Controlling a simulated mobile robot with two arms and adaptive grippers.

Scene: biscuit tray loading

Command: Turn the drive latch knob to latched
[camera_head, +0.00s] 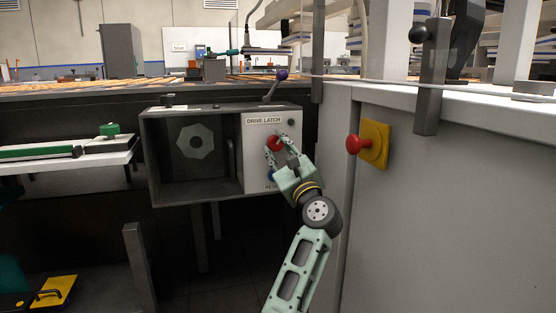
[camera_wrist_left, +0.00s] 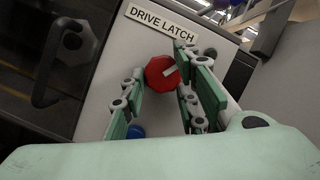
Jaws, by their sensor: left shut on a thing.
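The red drive latch knob (camera_head: 275,143) sits on the light panel under the "DRIVE LATCH" label (camera_head: 264,120). The knob's lower side is partly hidden in the head view. My right gripper is not in view.
A blue button (camera_wrist_left: 136,131) sits below the knob, close to the fingers. A dark windowed box (camera_head: 145,160) adjoins the panel on the left. A purple-tipped lever (camera_head: 274,86) rises above it. A red mushroom button on a yellow plate (camera_head: 375,144) projects at the right.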

